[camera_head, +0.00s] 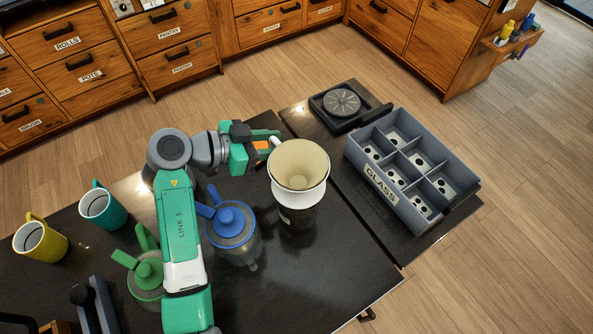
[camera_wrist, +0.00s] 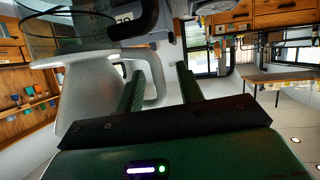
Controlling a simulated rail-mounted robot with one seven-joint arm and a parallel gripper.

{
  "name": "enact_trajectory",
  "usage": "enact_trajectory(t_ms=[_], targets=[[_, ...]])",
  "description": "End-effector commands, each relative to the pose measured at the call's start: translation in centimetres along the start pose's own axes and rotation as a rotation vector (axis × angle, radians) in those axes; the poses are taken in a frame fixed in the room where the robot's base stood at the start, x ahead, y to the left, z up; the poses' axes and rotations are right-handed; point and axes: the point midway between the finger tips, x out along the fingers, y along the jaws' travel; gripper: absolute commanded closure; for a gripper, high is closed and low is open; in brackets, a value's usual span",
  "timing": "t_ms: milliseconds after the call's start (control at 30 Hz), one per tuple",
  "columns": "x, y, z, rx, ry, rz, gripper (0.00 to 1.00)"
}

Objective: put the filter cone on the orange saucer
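The white filter cone (camera_head: 299,193) has a tan paper lining and sits upright on top of a dark glass vessel (camera_head: 298,217) near the table's right part. Its white loop handle points toward my gripper (camera_head: 262,146). In the wrist view the cone (camera_wrist: 88,95) fills the left side, and its handle (camera_wrist: 158,75) reaches between the two fingers of my gripper (camera_wrist: 160,88). The fingers are apart, with gaps visible beside the handle. No saucer shows clearly; a small orange patch (camera_head: 264,145) shows at the gripper, and I cannot tell what it belongs to.
A blue-lidded pot (camera_head: 231,224) stands left of the cone and a green-lidded pot (camera_head: 149,270) by my arm. Teal (camera_head: 101,208) and yellow (camera_head: 40,241) mugs stand at left. A grey GLASS crate (camera_head: 411,168) and a black drain tray (camera_head: 342,104) are at right.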

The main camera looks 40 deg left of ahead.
Motion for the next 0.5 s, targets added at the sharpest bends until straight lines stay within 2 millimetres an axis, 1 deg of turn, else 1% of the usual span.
enact_trajectory(t_ms=[33, 200, 500], targets=[[-0.03, -0.01, -0.01, 0.0, 0.0, 0.0, 0.67], [-0.05, -0.01, -0.01, 0.0, 0.0, 0.0, 1.0], [-0.08, -0.02, -0.06, 0.0, 0.001, -0.001, 1.0]])
